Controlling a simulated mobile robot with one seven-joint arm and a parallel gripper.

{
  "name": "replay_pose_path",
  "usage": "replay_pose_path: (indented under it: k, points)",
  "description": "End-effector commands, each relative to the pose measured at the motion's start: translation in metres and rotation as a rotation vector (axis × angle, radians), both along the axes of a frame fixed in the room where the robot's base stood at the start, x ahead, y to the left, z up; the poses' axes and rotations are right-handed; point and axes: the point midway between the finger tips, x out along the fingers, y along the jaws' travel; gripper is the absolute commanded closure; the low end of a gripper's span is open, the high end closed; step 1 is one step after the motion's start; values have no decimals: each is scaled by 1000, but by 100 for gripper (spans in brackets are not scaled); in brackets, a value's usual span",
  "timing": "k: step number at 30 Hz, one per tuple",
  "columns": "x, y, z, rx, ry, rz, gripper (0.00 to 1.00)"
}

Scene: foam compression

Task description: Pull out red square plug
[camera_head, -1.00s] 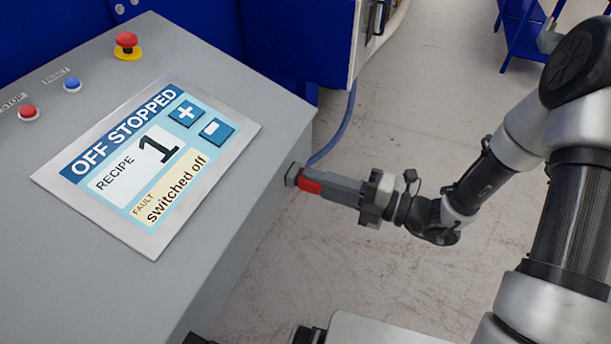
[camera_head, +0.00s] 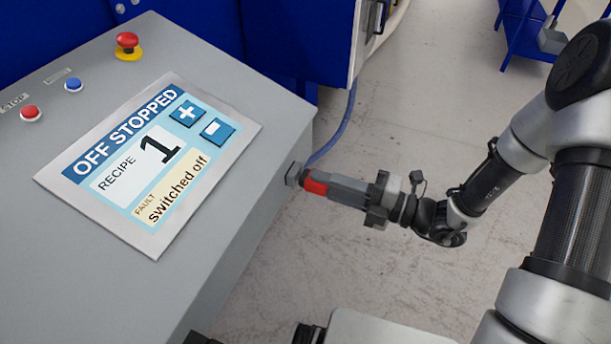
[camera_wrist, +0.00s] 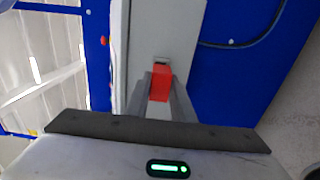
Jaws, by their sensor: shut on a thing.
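The red square plug (camera_head: 315,187) is between the fingertips of my gripper (camera_head: 322,187), which is shut on it. In the head view, the plug is close to a small grey socket (camera_head: 293,175) on the right side of the grey control panel housing, with a narrow gap between them. In the wrist view, the red plug (camera_wrist: 160,83) shows between the two grey fingers, in front of the socket (camera_wrist: 161,61). The plug's far end is hard to see there.
The grey panel housing (camera_head: 255,215) carries a screen reading "OFF STOPPED" and "switched off", with a red emergency button (camera_head: 127,42) and small buttons. A blue cable (camera_head: 340,130) runs from behind the socket up to a blue machine. The floor to the right is open.

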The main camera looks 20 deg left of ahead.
Motion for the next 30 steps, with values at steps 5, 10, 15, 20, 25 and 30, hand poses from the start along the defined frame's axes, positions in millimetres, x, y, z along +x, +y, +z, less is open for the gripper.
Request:
replay_pose_path:
  k: [5,10,15,20,25,30]
  points:
    - [0,-10,1,0,0,-2,100]
    - [-1,-20,1,1,1,-1,100]
    - [-2,-31,1,0,0,-2,100]
    - [-3,-40,1,0,0,-2,100]
    - [-3,-47,1,1,0,-1,100]
    - [-4,-49,0,1,0,0,100]
